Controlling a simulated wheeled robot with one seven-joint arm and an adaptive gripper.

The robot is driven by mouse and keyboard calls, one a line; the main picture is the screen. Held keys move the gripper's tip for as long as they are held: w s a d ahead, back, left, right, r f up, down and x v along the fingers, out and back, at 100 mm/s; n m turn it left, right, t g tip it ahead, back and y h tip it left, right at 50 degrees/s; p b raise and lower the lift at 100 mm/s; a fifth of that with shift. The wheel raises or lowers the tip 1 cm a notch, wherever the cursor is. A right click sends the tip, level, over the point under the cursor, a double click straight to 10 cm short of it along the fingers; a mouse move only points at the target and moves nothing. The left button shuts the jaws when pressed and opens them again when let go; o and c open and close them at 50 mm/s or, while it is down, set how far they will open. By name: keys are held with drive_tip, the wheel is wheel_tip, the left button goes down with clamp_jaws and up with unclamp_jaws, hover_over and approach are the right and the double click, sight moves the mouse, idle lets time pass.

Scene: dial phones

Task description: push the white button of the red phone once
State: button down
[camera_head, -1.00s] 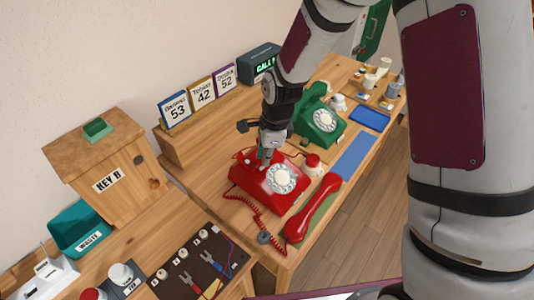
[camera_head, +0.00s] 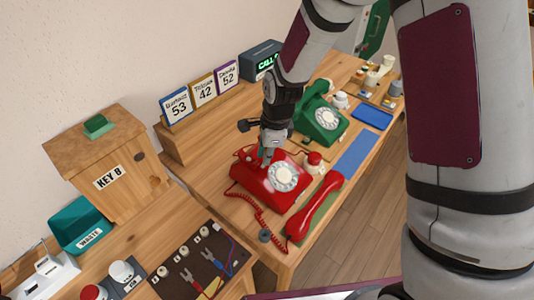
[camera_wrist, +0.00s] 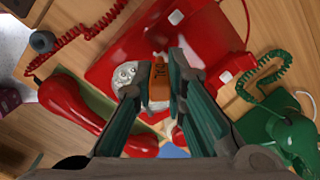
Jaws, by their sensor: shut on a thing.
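The red phone (camera_head: 264,186) sits on the wooden table with its white dial (camera_head: 284,176) facing up; it also shows in the wrist view (camera_wrist: 120,50). Its red handset (camera_head: 314,207) lies off the cradle, beside the phone. My gripper (camera_head: 266,162) is over the phone's back part, pointing down. In the wrist view its fingers (camera_wrist: 160,78) close around a small orange-brown lettered tag (camera_wrist: 159,86). Whether the fingertips touch the phone is unclear.
A green phone (camera_head: 318,118) stands behind the red one. A red-and-white round item (camera_head: 314,161) sits right of the red phone. A coiled red cord (camera_head: 252,208) lies in front.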

drive_tip(key=shift+w+f, duration=0.1)
drive_tip(key=shift+f, duration=0.15)
wheel_tip(320, 180, up, 6)
drive_tip(key=s+d+p, duration=0.2)
drive_tip(key=p, duration=0.2)
drive_tip(key=shift+r, duration=0.25)
idle(0.3)
drive_tip(key=shift+f, duration=0.1)
